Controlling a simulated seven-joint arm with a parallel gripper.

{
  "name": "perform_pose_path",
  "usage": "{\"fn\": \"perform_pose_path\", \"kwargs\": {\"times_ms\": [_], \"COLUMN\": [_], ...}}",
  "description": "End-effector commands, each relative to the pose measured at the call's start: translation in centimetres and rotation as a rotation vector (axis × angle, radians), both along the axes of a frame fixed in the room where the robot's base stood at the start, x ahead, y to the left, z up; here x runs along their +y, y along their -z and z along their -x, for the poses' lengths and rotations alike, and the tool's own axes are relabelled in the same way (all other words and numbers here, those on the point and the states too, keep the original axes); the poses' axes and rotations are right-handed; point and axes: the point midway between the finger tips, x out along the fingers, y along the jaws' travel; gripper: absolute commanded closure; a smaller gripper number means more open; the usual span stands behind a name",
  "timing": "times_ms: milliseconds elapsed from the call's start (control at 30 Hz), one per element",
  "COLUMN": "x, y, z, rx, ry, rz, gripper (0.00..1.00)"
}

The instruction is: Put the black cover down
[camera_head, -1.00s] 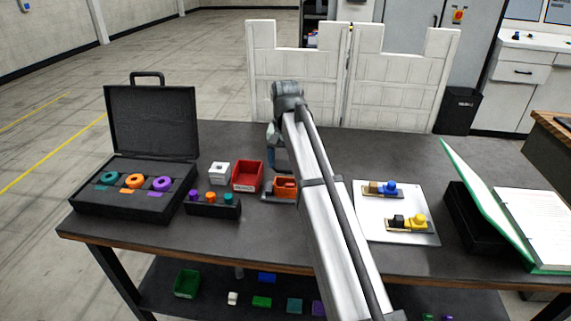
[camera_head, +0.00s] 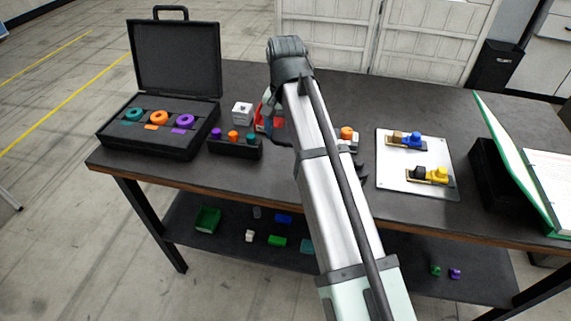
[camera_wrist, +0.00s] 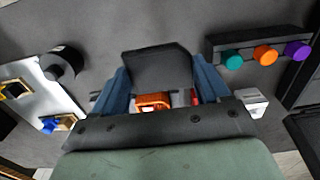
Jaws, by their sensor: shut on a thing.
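The black cover (camera_wrist: 157,65) is a flat dark plate in the wrist view. My gripper (camera_wrist: 160,74) has blue fingers on both sides of it and is shut on it. The cover hangs over the dark tabletop. An orange part (camera_wrist: 154,101) shows beyond the cover's near edge, partly hidden by my gripper. In the head view my arm hides most of my gripper, and I cannot clearly make out the cover there.
A red bin (camera_head: 262,124) stands by my arm, beside a white block (camera_head: 242,112). A dark rack (camera_head: 235,149) holds coloured knobs. An open black case (camera_head: 160,138) is left; a white plate (camera_head: 390,178) with fixtures and a green binder (camera_head: 515,160) are right.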

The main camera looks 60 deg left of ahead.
Motion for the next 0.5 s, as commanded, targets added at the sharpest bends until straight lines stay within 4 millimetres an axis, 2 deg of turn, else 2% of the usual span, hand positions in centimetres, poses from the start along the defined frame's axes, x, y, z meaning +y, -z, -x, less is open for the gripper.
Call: {"fn": "perform_pose_path", "kwargs": {"times_ms": [333,500], "x": [-0.2,-0.1], "y": [4.8,6.3], "z": [0.2,0.2], "rx": [0.001,0.001], "ry": [0.0,0.0], "rz": [0.002,0.001], "gripper": [0.86,0.86]}}
